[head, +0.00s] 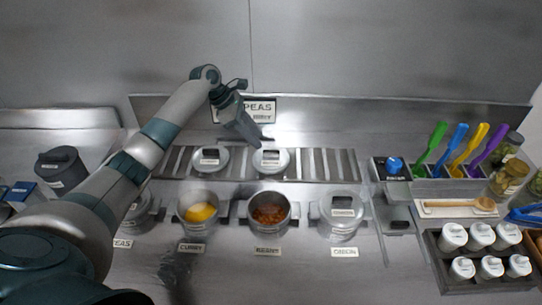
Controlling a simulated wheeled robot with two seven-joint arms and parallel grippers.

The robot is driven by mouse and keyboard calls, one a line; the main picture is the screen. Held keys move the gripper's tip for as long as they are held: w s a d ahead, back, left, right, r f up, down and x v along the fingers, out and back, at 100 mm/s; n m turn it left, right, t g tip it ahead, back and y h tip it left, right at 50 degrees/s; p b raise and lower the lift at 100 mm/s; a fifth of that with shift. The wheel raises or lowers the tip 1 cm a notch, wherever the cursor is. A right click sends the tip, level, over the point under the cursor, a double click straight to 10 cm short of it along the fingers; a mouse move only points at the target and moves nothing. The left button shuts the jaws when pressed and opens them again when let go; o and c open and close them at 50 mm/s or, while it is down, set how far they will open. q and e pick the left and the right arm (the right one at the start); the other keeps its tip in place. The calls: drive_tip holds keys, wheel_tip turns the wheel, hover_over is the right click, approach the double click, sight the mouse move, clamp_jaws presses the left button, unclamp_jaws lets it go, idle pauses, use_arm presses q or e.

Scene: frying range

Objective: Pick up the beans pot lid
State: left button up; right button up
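Two round metal lids lie on the slatted rack: a left lid (210,161) behind the curry pot and a right lid (271,161) behind the beans pot. My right gripper is out of view.
The uncovered curry pot (199,210) holds yellow food. The onion pot (341,216) is covered. Colored-handled utensils (461,148), jars (509,178) and a shaker tray (452,283) fill the right. The front counter is clear.

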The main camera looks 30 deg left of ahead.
sight(271, 151)
use_arm(q)
drive_tip(key=shift+x, duration=0.8)
drive_tip(key=shift+d, duration=0.1)
drive_tip(key=shift+w+d+f+p, duration=0.2)
drive_tip(key=shift+d+f+p, duration=0.2)
drive_tip(key=shift+p, duration=0.35)
drive_tip(key=p+x, duration=0.1)
drive_tip(key=x, duration=0.2)
drive_tip(key=shift+d+r, duration=0.1)
drive_tip(key=shift+w+d+f, duration=0.15)
drive_tip(key=shift+f, duration=0.3)
clamp_jaws()
